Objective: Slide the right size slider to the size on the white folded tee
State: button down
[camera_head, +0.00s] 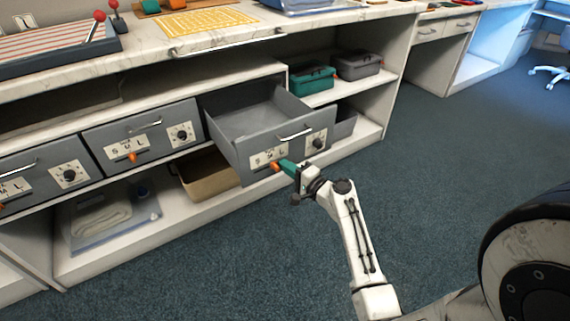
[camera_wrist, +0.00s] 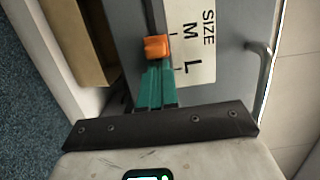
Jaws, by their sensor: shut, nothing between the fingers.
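The right size slider is an orange knob (camera_wrist: 156,47) on the white SIZE plate (camera_wrist: 205,45) of the pulled-out grey drawer. In the wrist view the knob stands between the M and L marks. My gripper (camera_wrist: 158,68) has teal fingers that are shut and empty; their tips are at the knob's L side, touching it or nearly so. In the head view my gripper (camera_head: 286,165) is at the front of the open drawer (camera_head: 300,143), beside the orange knob (camera_head: 275,167). A white folded cloth (camera_head: 103,218), perhaps the tee, lies on the lower left shelf; no size is readable on it.
Two closed grey drawers to the left, the middle one (camera_head: 143,138) and the far-left one (camera_head: 40,178), have similar orange sliders and black dials. A tan bin (camera_head: 208,178) sits under the open drawer. Teal (camera_head: 312,80) and grey (camera_head: 358,66) boxes stand behind. The carpet is clear.

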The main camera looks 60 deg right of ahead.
jog(key=shift+w+a, duration=0.1)
jog(key=shift+a, duration=0.05)
jog(key=v, duration=1)
jog(key=shift+a, duration=0.3)
dwell(0.5)
dwell(0.4)
